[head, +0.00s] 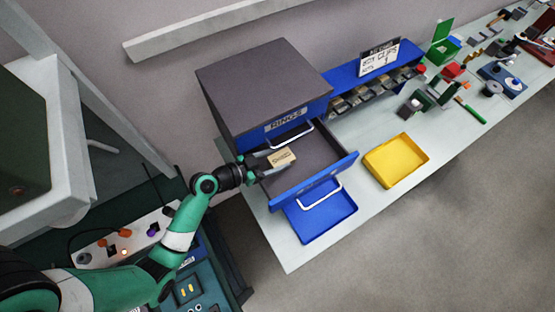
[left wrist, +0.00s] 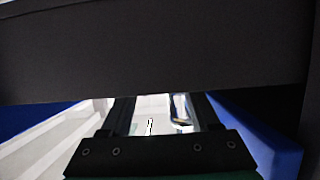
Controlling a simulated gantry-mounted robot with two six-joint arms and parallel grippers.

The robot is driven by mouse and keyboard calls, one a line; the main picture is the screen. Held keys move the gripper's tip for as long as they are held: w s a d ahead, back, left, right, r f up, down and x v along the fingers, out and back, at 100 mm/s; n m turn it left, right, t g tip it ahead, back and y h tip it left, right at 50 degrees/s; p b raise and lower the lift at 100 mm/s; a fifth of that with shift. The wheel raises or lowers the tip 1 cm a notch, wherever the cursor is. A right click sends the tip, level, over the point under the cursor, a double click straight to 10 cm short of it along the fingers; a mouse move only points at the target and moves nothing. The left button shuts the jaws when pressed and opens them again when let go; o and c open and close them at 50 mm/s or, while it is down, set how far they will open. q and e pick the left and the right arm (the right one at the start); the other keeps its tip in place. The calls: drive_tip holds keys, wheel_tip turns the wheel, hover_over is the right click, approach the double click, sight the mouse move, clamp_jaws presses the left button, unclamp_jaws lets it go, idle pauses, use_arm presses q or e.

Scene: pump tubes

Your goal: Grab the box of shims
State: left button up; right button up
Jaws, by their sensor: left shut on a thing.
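The box of shims (head: 281,158) is a small tan box with dark markings on top, in the head view. It is at the open drawer of the grey cabinet, over the drawer's dark interior. My left gripper (head: 266,164) reaches in from the left and is shut on the box. I cannot tell whether the box touches the drawer floor. In the left wrist view the gripper fingers (left wrist: 160,118) show with a pale area between them, under a dark panel. My right gripper is not in view.
The grey cabinet (head: 262,85) stands behind the open drawer, whose blue front (head: 318,178) has a white handle. A blue tray (head: 322,222) lies in front. A yellow tray (head: 396,160) is to the right. The bench corner near the front is clear.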

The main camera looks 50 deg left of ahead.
use_arm(q)
drive_tip(key=d, duration=0.3)
drive_tip(key=shift+s+d+f, duration=0.15)
drive_tip(key=shift+s, duration=0.25)
drive_tip(key=shift+d+r, duration=0.4)
drive_tip(key=shift+r, duration=0.3)
wheel_tip(320, 180, up, 13)
drive_tip(key=p, duration=0.7)
drive_tip(key=shift+a+f, duration=0.15)
drive_tip(key=shift+f, duration=0.05)
